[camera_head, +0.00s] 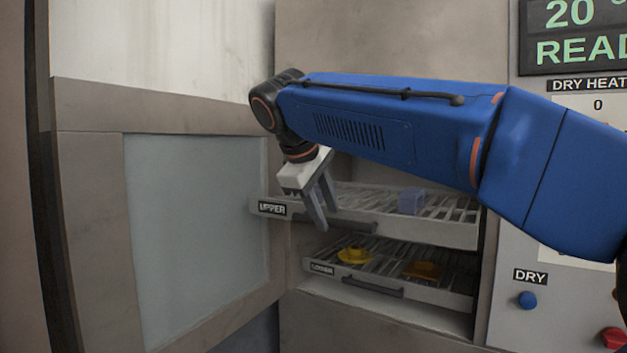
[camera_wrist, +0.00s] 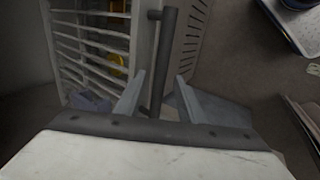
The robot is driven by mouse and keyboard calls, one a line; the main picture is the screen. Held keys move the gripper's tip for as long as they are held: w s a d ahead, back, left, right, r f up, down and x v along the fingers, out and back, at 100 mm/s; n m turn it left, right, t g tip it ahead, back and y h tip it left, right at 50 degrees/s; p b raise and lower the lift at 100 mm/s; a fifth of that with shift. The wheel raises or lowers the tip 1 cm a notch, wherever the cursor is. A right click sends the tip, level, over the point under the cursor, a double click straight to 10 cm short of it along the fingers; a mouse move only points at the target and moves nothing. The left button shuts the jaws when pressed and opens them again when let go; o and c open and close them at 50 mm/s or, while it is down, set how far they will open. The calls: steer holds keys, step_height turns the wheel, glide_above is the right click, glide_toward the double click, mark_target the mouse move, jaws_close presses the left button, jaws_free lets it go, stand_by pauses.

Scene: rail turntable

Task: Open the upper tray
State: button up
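The upper tray (camera_head: 425,232) is a pale slatted rack with a black "UPPER" label (camera_head: 271,208) on its front. Its front stands forward of the lower tray, so it is partly out. Its dark bar handle (camera_head: 350,226) runs along the front; the handle (camera_wrist: 166,50) also shows in the wrist view. My gripper (camera_head: 322,215) points down at the handle's left part. In the wrist view, my gripper (camera_wrist: 158,92) has its fingers apart, with the handle between them and visible gaps on both sides. A blue-grey block (camera_head: 411,201) sits on the upper tray.
The lower tray (camera_head: 455,300) sits inside the cabinet below, holding yellow items (camera_head: 354,255). The cabinet door (camera_head: 195,220) with a glass pane stands open at left. A control panel with a blue button (camera_head: 527,300) is at right. Its display reads "READ", cut off.

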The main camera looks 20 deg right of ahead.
steer(key=v, duration=1.6)
steer(key=shift+r, duration=0.25)
steer(key=shift+s, duration=0.1)
steer(key=s+d+f+m+y, duration=0.1)
steer(key=s+f, duration=0.5)
steer(key=f, duration=1)
steer(key=s+d+f+m+y, duration=0.2)
steer(key=s+d+f+m, duration=0.2)
steer(key=f, duration=1.2)
steer(key=s+d+f+m+y, duration=0.2)
steer(key=s+d+f, duration=0.3)
steer(key=f, duration=1.1)
steer(key=s, duration=0.2)
steer(key=shift+s+d+f+m+t, duration=0.2)
steer(key=shift+s+d+m+t, duration=0.1)
steer(key=shift+s+d, duration=0.1)
steer(key=shift+c, duration=0.6)
